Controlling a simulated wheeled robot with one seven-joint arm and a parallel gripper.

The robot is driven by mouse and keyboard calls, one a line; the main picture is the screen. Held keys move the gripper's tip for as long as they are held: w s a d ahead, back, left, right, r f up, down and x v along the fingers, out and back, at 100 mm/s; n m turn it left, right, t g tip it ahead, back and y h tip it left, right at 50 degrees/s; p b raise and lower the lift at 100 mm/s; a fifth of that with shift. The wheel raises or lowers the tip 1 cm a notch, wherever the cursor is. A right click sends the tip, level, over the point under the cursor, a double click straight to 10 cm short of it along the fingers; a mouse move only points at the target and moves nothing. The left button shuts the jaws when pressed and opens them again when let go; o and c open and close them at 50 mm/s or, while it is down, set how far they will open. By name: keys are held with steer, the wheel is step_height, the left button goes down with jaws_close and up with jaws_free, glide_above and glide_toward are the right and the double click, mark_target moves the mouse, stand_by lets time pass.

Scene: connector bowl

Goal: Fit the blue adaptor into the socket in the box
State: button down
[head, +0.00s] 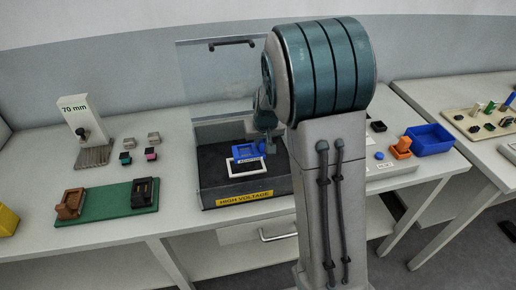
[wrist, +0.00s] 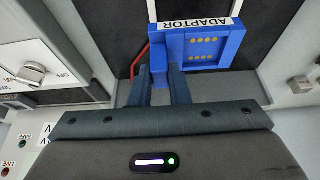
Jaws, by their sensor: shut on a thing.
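The blue adaptor (head: 242,152), with a white "ADAPTOR" label, is inside the open dark box (head: 212,197) in the head view. It also shows in the wrist view (wrist: 210,62), with two rows of gold contacts on its face. My gripper (wrist: 165,72) is shut on the adaptor's left part in the wrist view. In the head view my gripper (head: 268,143) is at the adaptor's right, partly hidden by my arm. A white-outlined black rectangle (head: 233,172), apparently the socket, lies just in front of the adaptor. I cannot tell the gap between them.
The box has a yellow "HIGH VOLTAGE" label (head: 245,198) and a raised clear lid (head: 215,70). A green board (head: 105,202) is at left, a blue bin (head: 430,139) at right. In the wrist view a red wire (wrist: 138,62) runs beside the adaptor, and a switch panel (wrist: 35,75) is at left.

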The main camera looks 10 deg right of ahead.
mark_target(258, 151)
steer(key=shift+a+f, duration=0.45)
steer(key=shift+a, duration=0.05)
step_height(258, 151, down, 4)
steer(key=shift+r, duration=0.1)
steer(key=c, duration=1.4)
jaws_free()
steer(key=shift+o, duration=0.2)
steer(key=v, duration=1.2)
steer(key=s+r, duration=0.2)
steer(key=s, duration=1)
steer(key=s+r+g, duration=0.1)
steer(key=s+r, duration=0.2)
steer(key=s, duration=0.8)
steer(key=shift+s+p, duration=0.3)
steer(key=shift+s, duration=0.1)
